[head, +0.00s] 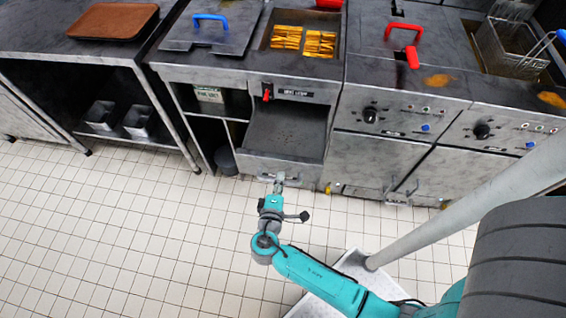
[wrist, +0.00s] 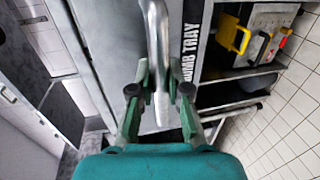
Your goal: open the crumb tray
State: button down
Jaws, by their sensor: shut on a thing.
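The crumb tray front (head: 258,166) is a grey metal panel low in the middle unit, below a dark recess. In the wrist view its face carries a black label reading "CRUMB TRAY" (wrist: 191,55). A pale metal bar handle (wrist: 157,30) runs across the front. My gripper (head: 279,180) is at this handle, with the arm reaching up from the lower right. In the wrist view the two fingers of my gripper (wrist: 160,90) stand on either side of the bar and are shut on it. I cannot tell how far out the tray stands.
The fryer unit (head: 380,155) stands to the right, with knobs and low handles (head: 398,198). A steel table (head: 60,50) with a brown tray (head: 113,21) is at left. A white platform (head: 345,275) lies near my arm. The tiled floor (head: 130,230) at left is clear.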

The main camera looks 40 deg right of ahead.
jog(key=f+v, duration=0.1)
jog(key=v, duration=0.5)
jog(key=shift+a+f, duration=0.15)
jog(key=c, duration=1.1)
grip_release()
jog(key=shift+s+a, duration=0.1)
jog(key=shift+s, duration=0.05)
jog(key=shift+v, duration=5.85)
